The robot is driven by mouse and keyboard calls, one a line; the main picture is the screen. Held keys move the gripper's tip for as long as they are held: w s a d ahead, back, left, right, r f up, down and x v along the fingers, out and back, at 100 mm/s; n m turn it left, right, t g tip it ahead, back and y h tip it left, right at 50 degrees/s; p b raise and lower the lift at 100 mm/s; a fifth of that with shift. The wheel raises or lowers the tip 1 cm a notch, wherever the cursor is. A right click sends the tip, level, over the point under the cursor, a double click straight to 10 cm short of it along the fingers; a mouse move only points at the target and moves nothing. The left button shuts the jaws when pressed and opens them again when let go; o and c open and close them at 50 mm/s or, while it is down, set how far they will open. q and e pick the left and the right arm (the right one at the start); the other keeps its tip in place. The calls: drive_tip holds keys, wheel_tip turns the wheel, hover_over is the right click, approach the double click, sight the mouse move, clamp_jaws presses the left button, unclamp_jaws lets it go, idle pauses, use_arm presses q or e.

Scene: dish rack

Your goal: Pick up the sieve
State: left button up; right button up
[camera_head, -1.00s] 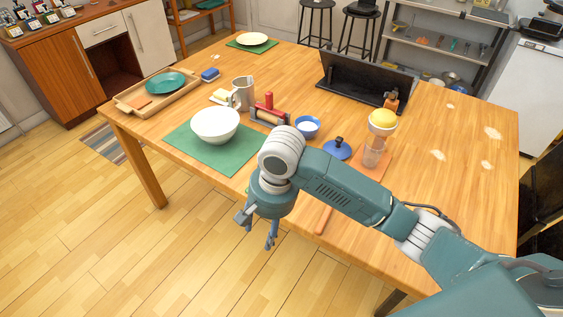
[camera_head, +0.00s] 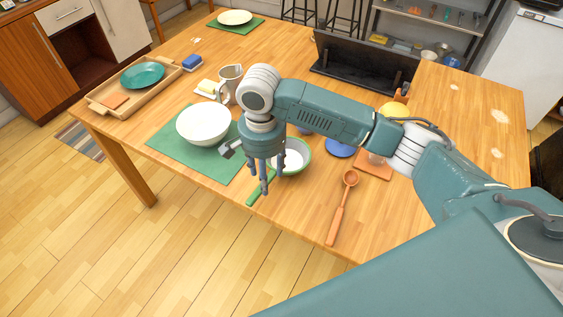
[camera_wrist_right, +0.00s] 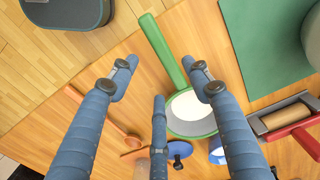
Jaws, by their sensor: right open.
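The sieve (camera_head: 296,158) has a green rim, a white inside and a green handle. It lies on the wooden table near its front edge, partly hidden behind my right gripper in the head view. In the right wrist view the sieve (camera_wrist_right: 192,110) shows with its handle running up to the left, between the fingers. My right gripper (camera_head: 263,180) is open and empty, with its fingers pointing down over the sieve's handle side. It also shows in the right wrist view (camera_wrist_right: 160,84), apart from the sieve as far as I can tell. My left gripper is not in view.
A white bowl (camera_head: 203,122) stands on a green mat (camera_head: 168,145) left of the sieve. A wooden spoon (camera_head: 340,207) lies to the right. A blue lid (camera_head: 341,149) is behind. A red-handled tool (camera_wrist_right: 292,122) lies close by in the wrist view.

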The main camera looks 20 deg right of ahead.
sight(275, 174)
drive_tip(key=shift+f, duration=0.75)
drive_tip(key=f, duration=0.5)
drive_tip(key=shift+w+p, duration=0.3)
drive_tip(key=shift+w, duration=0.05)
drive_tip(key=shift+c, duration=0.5)
drive_tip(key=shift+a, duration=0.1)
drive_tip(key=c, duration=0.9)
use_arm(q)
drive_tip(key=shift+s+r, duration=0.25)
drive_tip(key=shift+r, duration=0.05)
use_arm(e)
clamp_jaws()
